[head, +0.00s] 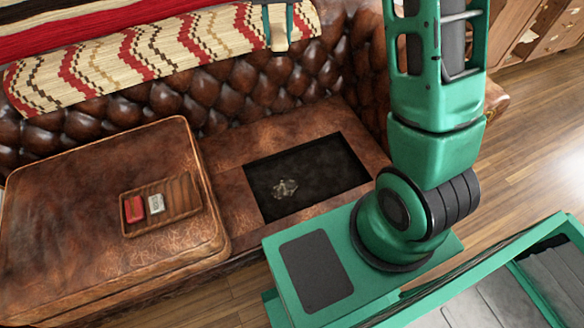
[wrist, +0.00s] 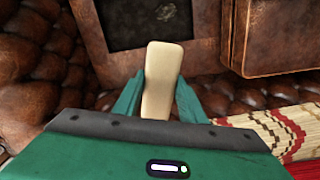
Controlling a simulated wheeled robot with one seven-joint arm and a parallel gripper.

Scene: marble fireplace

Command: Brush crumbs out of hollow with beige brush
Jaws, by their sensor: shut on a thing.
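The beige brush (head: 278,30) is held between the two green fingers of my gripper (head: 279,18), high in front of the sofa back at the top of the head view. In the wrist view the brush (wrist: 160,82) stands out past the fingertips of my gripper (wrist: 158,98); its bristles cannot be made out. The hollow (head: 325,165) is a dark rectangular recess in the brown leather seat, below and apart from the brush. A small pile of pale crumbs (head: 285,188) lies on its floor, left of middle. The crumbs (wrist: 167,12) also show at the wrist view's top edge.
A thick leather cushion (head: 80,210) fills the seat left of the hollow. On it lies a wooden tray (head: 183,190) with a red block (head: 134,209) and a whitish block (head: 156,204). A patterned blanket (head: 150,55) covers the tufted sofa back (head: 225,98). The air above the hollow is clear.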

